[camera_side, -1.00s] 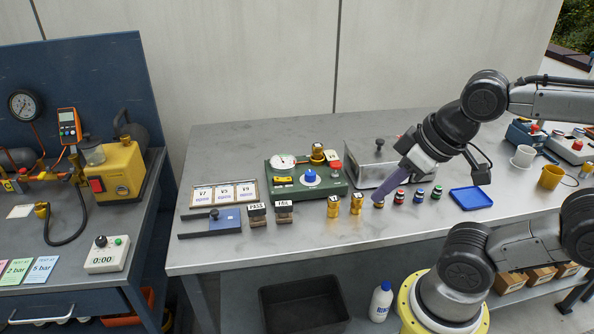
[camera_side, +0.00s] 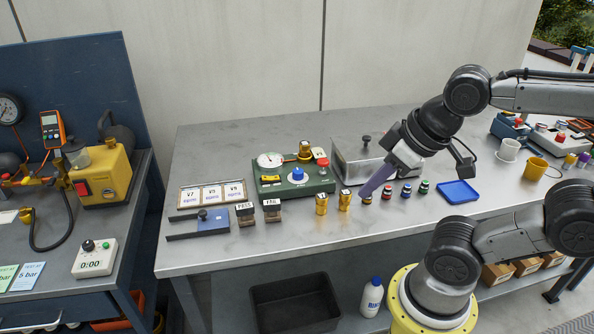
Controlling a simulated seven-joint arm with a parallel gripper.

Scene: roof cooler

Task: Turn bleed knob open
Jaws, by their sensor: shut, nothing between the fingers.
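A green test box (camera_side: 318,184) stands on the middle bench. It carries a round white gauge (camera_side: 270,160), a blue knob (camera_side: 298,174), a red knob (camera_side: 323,163) and a brass fitting (camera_side: 305,150). No label readable here tells which knob is the bleed knob. My gripper (camera_side: 364,194) has purple fingers, shut and empty, pointing down to the left. Its tips are right of the green box, just above or against a small brass-coloured part (camera_side: 367,199); I cannot tell whether they touch. The tips partly hide that part.
Two brass cylinders (camera_side: 321,204) stand left of my fingertips. A lidded metal box (camera_side: 350,160) is behind. PASS and FAIL stamps (camera_side: 245,213) stand at the left.

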